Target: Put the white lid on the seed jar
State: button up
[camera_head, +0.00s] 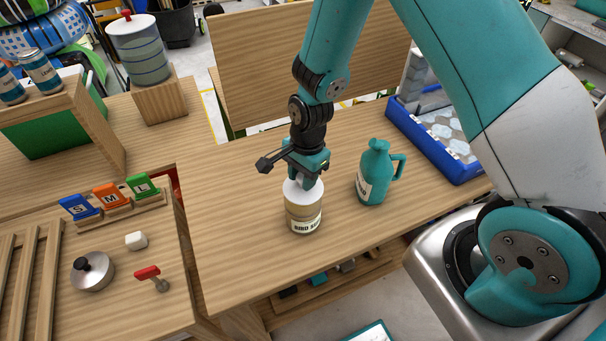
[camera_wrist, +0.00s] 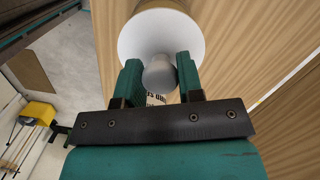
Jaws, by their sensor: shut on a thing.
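The seed jar (camera_head: 303,219) stands upright on the wooden table, with a label reading "BIRD" and more letters that are partly unreadable. The white lid (camera_head: 291,191) is at the top of the jar and looks level; I cannot tell whether it is fully seated. In the wrist view the lid (camera_wrist: 140,42) is a white disc with a grey knob (camera_wrist: 159,73) in its middle. My gripper (camera_head: 306,180) points down from above, and its two fingers (camera_wrist: 159,82) are shut on the knob. The jar is mostly hidden behind the lid in the wrist view.
A teal jug (camera_head: 373,178) with a handle stands close to the right of the jar. A blue crate (camera_head: 437,148) sits at the table's right back. The table left and front of the jar is clear. A lidded canister (camera_head: 140,54) stands on a block at the back left.

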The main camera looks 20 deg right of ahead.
jog(key=shift+f+b, duration=0.55)
jog(key=shift+f, duration=0.15)
dwell(0.5)
jog(key=o, duration=1)
jog(key=r+b, duration=0.1)
jog(key=r, duration=0.4)
jog(key=d+r+b, duration=0.1)
jog(key=r, duration=0.5)
jog(key=d+r+b, duration=0.1)
jog(key=r, duration=0.5)
jog(key=shift+w+r, duration=0.15)
jog(key=shift+w, duration=0.2)
jog(key=s+a+r+n+y+b, duration=0.1)
jog(key=s+a+n, duration=0.1)
jog(key=s+n, duration=0.4)
jog(key=s+a+r+n+y+b, duration=0.1)
jog(key=s+a+n+b, duration=0.1)
jog(key=s+n, duration=0.4)
jog(key=s+a+r+n+y+b, duration=0.1)
jog(key=s+a+r+n, duration=0.1)
jog(key=s+n, duration=0.5)
jog(key=shift+a+n+t+b, duration=0.2)
jog(key=shift+n+t+b, duration=0.15)
jog(key=shift+n, duration=0.35)
